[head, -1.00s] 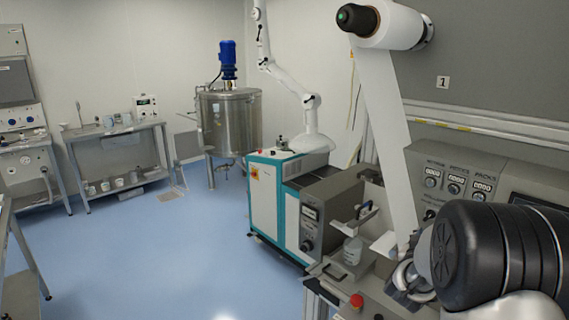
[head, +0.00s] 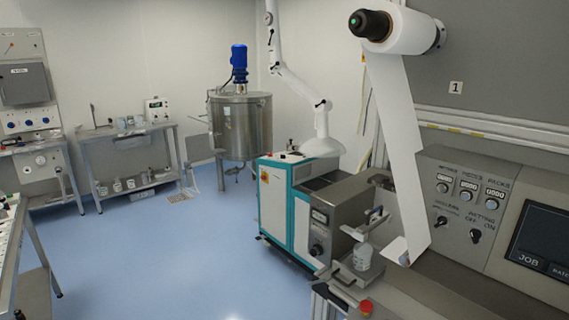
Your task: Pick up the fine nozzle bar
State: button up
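I cannot make out a fine nozzle bar in the head view. Small items lie on a bench (head: 35,236) cut off by the left edge, too small and cropped to identify. A grey machine with a paper web (head: 396,130) running down from a white roll (head: 413,29) stands at the right. A clear bottle (head: 362,256) stands on a small platform at its front. My gripper is not in view, so what it holds is hidden.
A shelf table (head: 122,130) is at the back left. The blue floor (head: 165,260) between is clear.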

aim_at(372, 224)
jog(key=i+j+z, duration=0.45)
jog(key=i+j, duration=0.15)
jog(key=i+j+z, duration=0.45)
jog(key=j, duration=0.35)
jog(key=i+j+z, duration=0.2)
jog(key=j, duration=0.25)
jog(key=i, duration=0.1)
